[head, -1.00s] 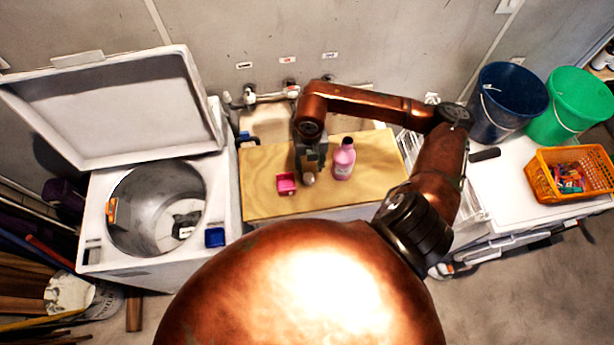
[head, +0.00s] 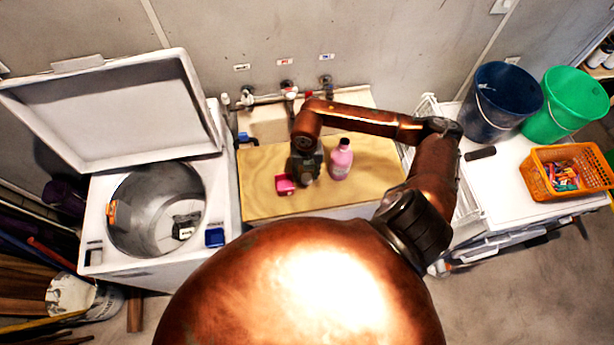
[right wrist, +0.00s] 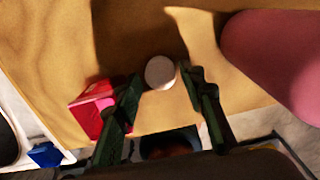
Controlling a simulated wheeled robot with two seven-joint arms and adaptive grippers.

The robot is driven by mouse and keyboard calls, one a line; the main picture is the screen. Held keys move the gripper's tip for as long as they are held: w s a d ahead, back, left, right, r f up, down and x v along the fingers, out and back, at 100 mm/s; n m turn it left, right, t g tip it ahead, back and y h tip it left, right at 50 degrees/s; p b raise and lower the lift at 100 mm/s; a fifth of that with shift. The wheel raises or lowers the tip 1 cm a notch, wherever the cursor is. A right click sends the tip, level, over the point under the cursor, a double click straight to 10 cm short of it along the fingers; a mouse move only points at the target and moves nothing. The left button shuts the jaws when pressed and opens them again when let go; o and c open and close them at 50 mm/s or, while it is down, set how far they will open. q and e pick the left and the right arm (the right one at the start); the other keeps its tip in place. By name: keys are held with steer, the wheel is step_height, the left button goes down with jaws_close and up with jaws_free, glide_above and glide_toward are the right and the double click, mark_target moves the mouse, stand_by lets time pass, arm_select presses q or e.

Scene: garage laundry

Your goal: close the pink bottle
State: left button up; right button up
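The pink bottle (head: 341,160) stands upright on the wooden board, just right of my right gripper (head: 306,178). Its top looks dark; I cannot make out the opening. In the right wrist view the bottle (right wrist: 278,55) fills the upper right, outside the fingers. A small round pale thing, looking like a cap (right wrist: 160,72), lies on the board between the fingertips of my right gripper (right wrist: 161,80). The fingers are open, with a narrow gap on each side of it. In the head view the gripper hides this cap. My left gripper is not in view.
A small pink box (head: 285,185) sits close left of the gripper, also in the right wrist view (right wrist: 92,110). The wooden board (head: 262,200) is otherwise mostly bare. An open-lidded washer (head: 100,235) stands left; an orange basket (head: 590,165) and buckets (head: 505,100) stand right.

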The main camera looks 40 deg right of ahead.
steer(key=shift+f, duration=0.8)
steer(key=shift+c, duration=0.7)
steer(key=c, duration=0.4)
steer(key=shift+r, duration=0.55)
step_height(320, 180, up, 2)
steer(key=shift+s+r+b, duration=0.1)
steer(key=shift+b, duration=0.55)
steer(key=s+r, duration=0.3)
steer(key=s, duration=0.1)
steer(key=s+r+b, duration=0.1)
steer(key=s+r, duration=0.2)
steer(key=s, duration=0.2)
steer(key=s+r+b, duration=0.1)
steer(key=s+r, duration=0.2)
steer(key=s, duration=0.1)
steer(key=shift+s+a+r, duration=0.25)
steer(key=shift+s+r, duration=0.15)
